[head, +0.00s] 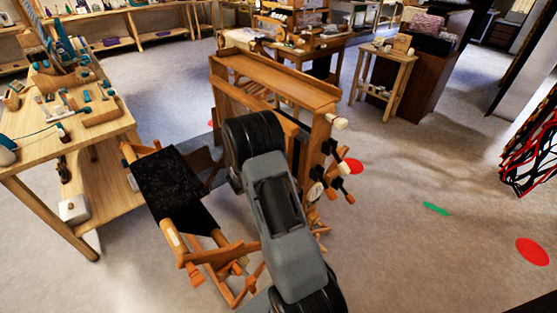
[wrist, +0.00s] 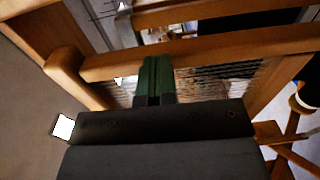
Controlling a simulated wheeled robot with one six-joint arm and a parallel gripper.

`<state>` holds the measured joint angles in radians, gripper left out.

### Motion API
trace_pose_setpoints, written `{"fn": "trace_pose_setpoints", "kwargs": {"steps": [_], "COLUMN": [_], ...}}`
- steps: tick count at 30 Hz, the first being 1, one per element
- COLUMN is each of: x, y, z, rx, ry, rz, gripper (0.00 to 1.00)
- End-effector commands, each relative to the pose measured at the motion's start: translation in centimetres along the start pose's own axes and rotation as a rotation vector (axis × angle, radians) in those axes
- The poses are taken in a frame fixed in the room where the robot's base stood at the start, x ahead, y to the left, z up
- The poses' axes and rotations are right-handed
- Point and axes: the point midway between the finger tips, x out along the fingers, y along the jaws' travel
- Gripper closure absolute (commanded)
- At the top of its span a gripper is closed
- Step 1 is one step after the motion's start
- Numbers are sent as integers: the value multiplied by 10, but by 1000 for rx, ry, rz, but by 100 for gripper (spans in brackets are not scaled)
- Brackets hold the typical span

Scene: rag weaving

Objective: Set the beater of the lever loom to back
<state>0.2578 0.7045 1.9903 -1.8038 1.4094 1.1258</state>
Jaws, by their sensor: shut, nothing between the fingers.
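The lever loom (head: 275,75) stands in the middle of the head view, a wooden frame with black cloth (head: 172,188) at its left front. Levers with dark and pale knobs are on its right side. In the wrist view a wooden bar, apparently the beater's top rail (wrist: 215,55), crosses the picture with fine wires of a reed below it. My gripper (wrist: 158,62) is shut and empty, its dark green fingers overlapping the rail in the picture. I cannot tell whether they touch it. My arm hides the gripper and most of the beater in the head view.
A wooden workbench (head: 85,135) with tools stands close on the loom's left. Red floor discs (head: 532,251) and a green strip (head: 435,209) lie on open floor at right.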

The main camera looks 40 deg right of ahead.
Motion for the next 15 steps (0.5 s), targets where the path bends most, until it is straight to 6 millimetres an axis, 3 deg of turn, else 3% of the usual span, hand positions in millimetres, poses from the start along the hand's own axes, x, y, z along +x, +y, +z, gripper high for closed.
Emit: {"fn": "trace_pose_setpoints", "kwargs": {"steps": [1,3,7,15], "x": [7,7,-4,-68], "y": [9,9,8,5], "z": [-2,-1,0,-1], "rx": [18,18,17,7], "ry": [-5,-7,-8,0], "rz": [16,15,17,20], "gripper": [100,100,100,100]}}
